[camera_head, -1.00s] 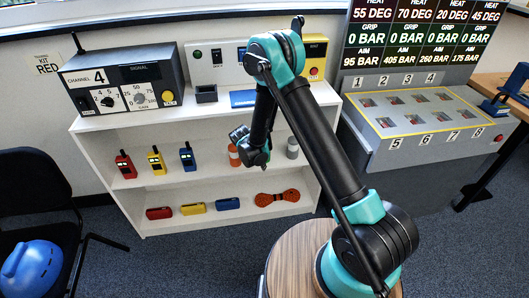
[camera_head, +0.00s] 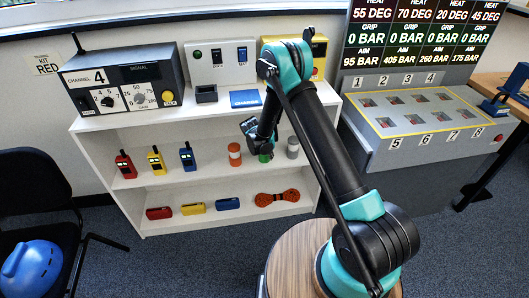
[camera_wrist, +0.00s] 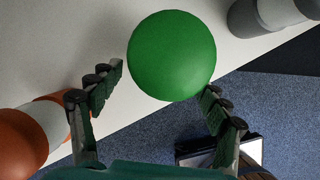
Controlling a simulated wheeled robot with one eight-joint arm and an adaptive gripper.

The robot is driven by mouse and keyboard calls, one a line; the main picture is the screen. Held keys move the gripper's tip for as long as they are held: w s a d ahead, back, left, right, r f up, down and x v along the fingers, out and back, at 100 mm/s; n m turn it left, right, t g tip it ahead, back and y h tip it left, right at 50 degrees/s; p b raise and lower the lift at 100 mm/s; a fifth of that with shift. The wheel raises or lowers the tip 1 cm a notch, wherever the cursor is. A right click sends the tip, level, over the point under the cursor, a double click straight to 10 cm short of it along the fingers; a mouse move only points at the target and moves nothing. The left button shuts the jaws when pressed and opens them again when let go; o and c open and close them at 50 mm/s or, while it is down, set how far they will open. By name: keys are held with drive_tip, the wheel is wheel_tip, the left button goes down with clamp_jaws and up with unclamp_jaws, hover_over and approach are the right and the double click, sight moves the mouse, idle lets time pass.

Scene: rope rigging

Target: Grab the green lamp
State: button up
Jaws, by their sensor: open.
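The green lamp (camera_wrist: 171,55) shows in the wrist view as a round green top at the upper middle. It stands on the white shelf (camera_wrist: 75,40) near its front edge. In the head view the lamp (camera_head: 266,155) is a small green patch on the upper shelf, partly hidden by my arm. My gripper (camera_wrist: 160,88) is open, one finger to the left of the lamp and one to its lower right. The lamp lies at and just beyond the fingertips, with no clear grip on it. In the head view my gripper (camera_head: 254,134) is just in front of the shelf.
An orange-and-white cylinder (camera_wrist: 22,140) stands left of the lamp and a grey one (camera_wrist: 275,14) right of it; both also show in the head view (camera_head: 234,154) (camera_head: 292,147). Handheld radios (camera_head: 157,162) stand further left. An orange rope coil (camera_head: 277,198) lies on the shelf below.

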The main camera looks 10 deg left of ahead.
drive_tip(key=shift+w+d+f, duration=0.25)
drive_tip(key=shift+w+f, duration=0.05)
drive_tip(key=shift+w, duration=0.35)
drive_tip(key=shift+w+d+f, duration=0.25)
drive_tip(key=shift+w+f, duration=0.05)
drive_tip(key=shift+w, duration=0.35)
drive_tip(key=shift+c, duration=0.4)
drive_tip(key=c, duration=1.5)
